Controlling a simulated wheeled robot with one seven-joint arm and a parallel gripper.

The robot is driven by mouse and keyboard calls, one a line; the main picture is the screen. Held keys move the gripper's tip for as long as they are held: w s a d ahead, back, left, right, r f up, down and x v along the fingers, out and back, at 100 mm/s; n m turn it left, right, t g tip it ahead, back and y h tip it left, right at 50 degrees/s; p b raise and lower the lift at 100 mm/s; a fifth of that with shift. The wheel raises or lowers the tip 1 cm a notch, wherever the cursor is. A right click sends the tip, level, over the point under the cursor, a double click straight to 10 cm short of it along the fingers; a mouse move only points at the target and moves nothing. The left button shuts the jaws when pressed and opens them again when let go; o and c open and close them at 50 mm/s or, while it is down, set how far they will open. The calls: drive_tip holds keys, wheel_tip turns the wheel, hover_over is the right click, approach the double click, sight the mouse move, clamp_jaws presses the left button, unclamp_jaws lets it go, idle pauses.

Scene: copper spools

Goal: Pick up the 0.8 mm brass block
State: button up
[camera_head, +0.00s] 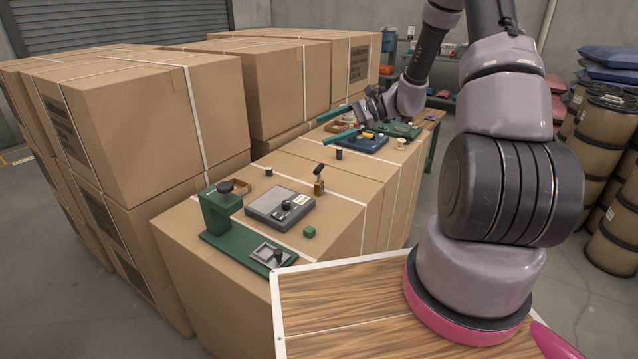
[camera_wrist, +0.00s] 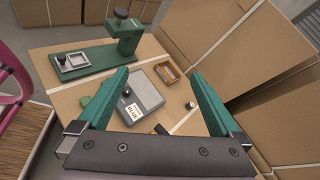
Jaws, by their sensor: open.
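A small brass block (camera_head: 319,187) with a black knob on top stands upright on the cardboard-box top, right of the grey instrument (camera_head: 280,206). No thickness marking is legible on it. My gripper (camera_head: 339,125) is in the air farther back over the boxes, apart from the block. Its two green fingers are spread wide with nothing between them; they also show in the wrist view (camera_wrist: 158,73). There, a dark piece (camera_wrist: 160,129) shows just above my gripper's body, perhaps the block's knob; the brass itself is not clearly seen.
A green stand (camera_head: 221,215) with a metal pan (camera_head: 269,254) is at the near left. A wooden tray (camera_head: 238,186), a green cube (camera_head: 309,232) and black cylinders (camera_head: 339,154) lie around. A blue tray (camera_head: 361,143) is farther back. Tall cartons (camera_head: 140,110) border the left.

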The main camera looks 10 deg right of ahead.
drive_tip(key=w+d+f+m+t+y, duration=0.2)
drive_tip(key=w+f+m+t, duration=0.15)
drive_tip(key=f, duration=0.55)
drive_tip(key=m+t, duration=0.5)
drive_tip(key=m, duration=0.2)
approach(319, 180)
drive_tip(key=shift+h, duration=0.4)
drive_tip(key=r, duration=0.1)
drive_tip(key=w+a+r, duration=0.1)
drive_tip(key=r, duration=0.1)
drive_tip(key=a+r, duration=0.1)
drive_tip(key=shift+w+a+r, duration=0.25)
drive_tip(key=shift+r, duration=0.05)
drive_tip(key=x, duration=0.4)
drive_tip(key=shift+w+a, duration=0.2)
drive_tip(key=shift+w+x, duration=0.25)
drive_tip(key=shift+x, duration=2.65)
drive_tip(key=shift+d, duration=0.1)
clamp_jaws()
